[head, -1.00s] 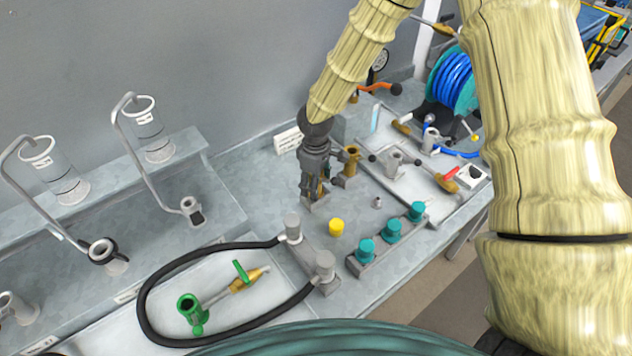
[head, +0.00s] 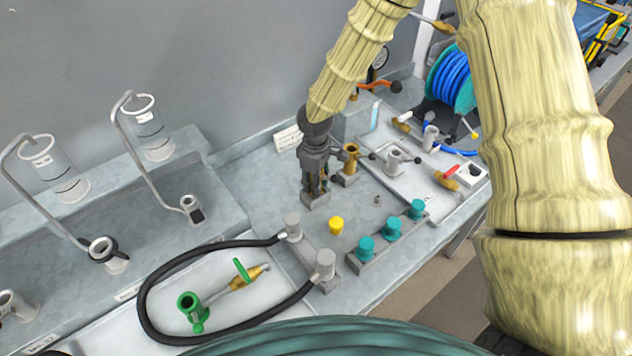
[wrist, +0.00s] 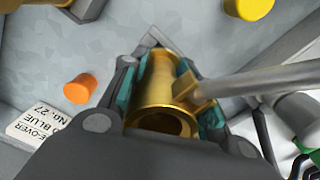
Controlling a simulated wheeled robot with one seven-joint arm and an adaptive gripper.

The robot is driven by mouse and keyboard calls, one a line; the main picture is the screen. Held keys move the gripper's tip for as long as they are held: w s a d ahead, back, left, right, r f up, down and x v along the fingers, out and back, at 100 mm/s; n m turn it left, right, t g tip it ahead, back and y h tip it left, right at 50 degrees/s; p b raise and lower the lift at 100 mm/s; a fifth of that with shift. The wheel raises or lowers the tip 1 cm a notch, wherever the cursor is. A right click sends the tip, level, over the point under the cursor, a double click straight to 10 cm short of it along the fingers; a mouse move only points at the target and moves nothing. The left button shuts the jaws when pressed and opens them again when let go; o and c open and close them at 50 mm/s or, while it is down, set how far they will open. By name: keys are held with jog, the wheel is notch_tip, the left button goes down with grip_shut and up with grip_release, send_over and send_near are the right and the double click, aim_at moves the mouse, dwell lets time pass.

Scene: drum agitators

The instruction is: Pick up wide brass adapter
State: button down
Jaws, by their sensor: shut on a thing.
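The wide brass adapter (wrist: 162,95) is a gold-coloured hollow cylinder with its round open end facing the wrist camera. My gripper (wrist: 165,92) is shut on it, with teal pads on both sides. In the head view, my gripper (head: 316,190) points down, low over the bench at a small grey block (head: 313,202). A little brass shows between the fingers there; most of the adapter is hidden. I cannot tell whether the adapter is clear of the block.
Another brass fitting (head: 350,158) stands close to the right of my gripper. A yellow cap (head: 336,225) and a rack of teal caps (head: 391,230) are in front. A grey rod (wrist: 260,80) reaches the adapter's side in the wrist view. An orange cap (wrist: 80,88) is left.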

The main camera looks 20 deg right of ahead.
jog(key=shift+r+b, duration=0.3)
jog(key=shift+r, duration=0.15)
jog(key=shift+s+d+r+b, duration=0.1)
jog(key=shift+s+r+b, duration=0.05)
jog(key=shift+r+b, duration=0.4)
jog(key=shift+s+r+b, duration=0.1)
jog(key=shift+r+b, duration=0.2)
jog(key=shift+r, duration=0.35)
jog(key=s+d+r+b, duration=0.1)
jog(key=s+d+b, duration=0.1)
jog(key=s, duration=0.5)
jog(key=s+d+b, duration=0.2)
jog(key=s+d, duration=0.1)
jog(key=s, duration=0.4)
jog(key=shift+s+d+r+b, duration=0.15)
jog(key=shift+s+r+b, duration=0.15)
jog(key=shift+r+b, duration=0.1)
